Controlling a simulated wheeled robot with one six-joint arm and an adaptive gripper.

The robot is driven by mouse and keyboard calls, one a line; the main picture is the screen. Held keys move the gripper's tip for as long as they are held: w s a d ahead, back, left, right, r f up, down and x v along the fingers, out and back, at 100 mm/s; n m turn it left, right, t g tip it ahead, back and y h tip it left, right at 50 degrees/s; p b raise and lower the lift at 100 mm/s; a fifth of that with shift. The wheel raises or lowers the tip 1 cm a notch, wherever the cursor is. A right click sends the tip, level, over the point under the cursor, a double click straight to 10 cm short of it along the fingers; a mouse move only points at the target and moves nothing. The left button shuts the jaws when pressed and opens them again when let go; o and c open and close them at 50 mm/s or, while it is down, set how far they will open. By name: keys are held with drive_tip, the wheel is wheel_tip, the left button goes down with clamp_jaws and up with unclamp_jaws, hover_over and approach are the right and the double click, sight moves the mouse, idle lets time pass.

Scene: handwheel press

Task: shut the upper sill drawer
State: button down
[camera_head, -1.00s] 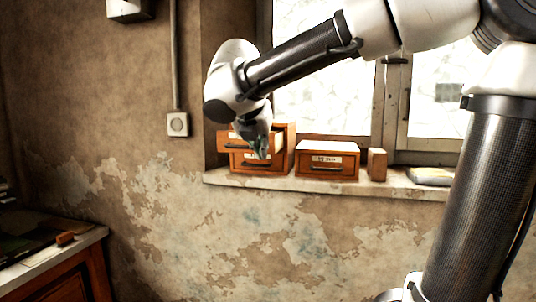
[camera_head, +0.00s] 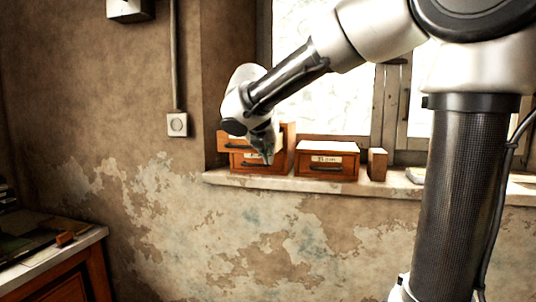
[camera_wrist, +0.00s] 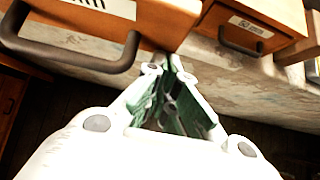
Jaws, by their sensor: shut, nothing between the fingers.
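A small wooden two-drawer cabinet (camera_head: 288,145) stands at the left end of the window sill. Its upper drawer (camera_head: 232,143) is pulled out, its front jutting forward and left, partly hidden by my wrist. The lower drawer (camera_head: 246,165) below appears closed. My gripper (camera_head: 267,160) is shut and empty, pointing down in front of the cabinet, to the right of the upper drawer's visible front. In the wrist view my gripper (camera_wrist: 172,75) is close to a drawer front with a dark handle (camera_wrist: 80,58) at upper left. Contact cannot be told.
A single-drawer wooden box (camera_head: 327,162) stands to the right on the sill (camera_head: 225,180), and also shows in the wrist view (camera_wrist: 270,15). A small wooden block (camera_head: 377,164) stands beside it. A wooden desk (camera_head: 60,280) is at lower left.

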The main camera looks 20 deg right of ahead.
drive_tip(key=w+d, duration=0.1)
drive_tip(key=w, duration=0.1)
drive_tip(key=w+d, duration=0.2)
drive_tip(key=w, duration=0.1)
drive_tip(key=w+d, duration=0.2)
drive_tip(key=shift+w+d, duration=0.2)
drive_tip(key=shift+w, duration=0.05)
drive_tip(key=shift+a, duration=0.1)
